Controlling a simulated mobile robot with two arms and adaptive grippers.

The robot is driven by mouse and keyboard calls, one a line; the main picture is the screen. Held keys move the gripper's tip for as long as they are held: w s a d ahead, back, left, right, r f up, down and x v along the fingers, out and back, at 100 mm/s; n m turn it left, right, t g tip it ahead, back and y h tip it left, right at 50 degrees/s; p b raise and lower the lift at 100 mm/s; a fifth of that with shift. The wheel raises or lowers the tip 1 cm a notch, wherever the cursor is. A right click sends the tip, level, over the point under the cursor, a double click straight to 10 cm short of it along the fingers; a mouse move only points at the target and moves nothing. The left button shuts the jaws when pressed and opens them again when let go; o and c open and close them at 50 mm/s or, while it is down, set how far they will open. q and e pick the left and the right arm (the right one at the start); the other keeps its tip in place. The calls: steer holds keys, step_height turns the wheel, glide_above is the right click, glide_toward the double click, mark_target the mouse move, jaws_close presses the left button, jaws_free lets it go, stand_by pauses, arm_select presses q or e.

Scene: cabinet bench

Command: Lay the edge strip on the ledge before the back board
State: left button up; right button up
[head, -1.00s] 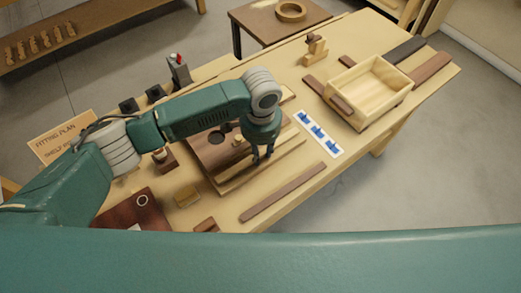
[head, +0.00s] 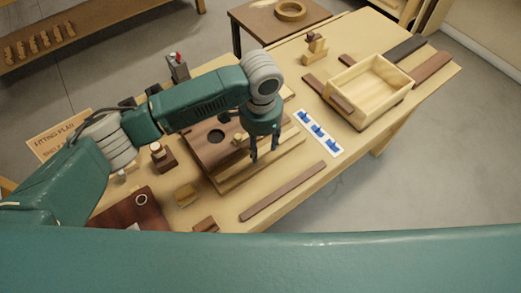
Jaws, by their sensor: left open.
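My left gripper (head: 264,156) is open, pointing down over the front part of the brown back board (head: 205,148), which has dark round holes. A pale ledge (head: 232,181) runs along the board's front side, under and beside the fingers. Strip-like wood lies along it, partly hidden by the fingers; I cannot tell whether a separate strip rests there. Nothing shows clearly between the fingertips. A long dark brown strip (head: 283,191) lies flat on the bench near its front edge, apart from the gripper. I cannot tell which piece is the edge strip. My right gripper is out of view.
A pale open box (head: 370,90) stands on the right of the bench, with dark boards (head: 432,68) beyond it. A white card with blue pieces (head: 318,133) lies right of the gripper.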

mark_target(261, 154)
arm_select(q)
step_height(261, 154, up, 9)
steer(key=b, duration=0.1)
steer(key=shift+f, duration=0.15)
stand_by(0.5)
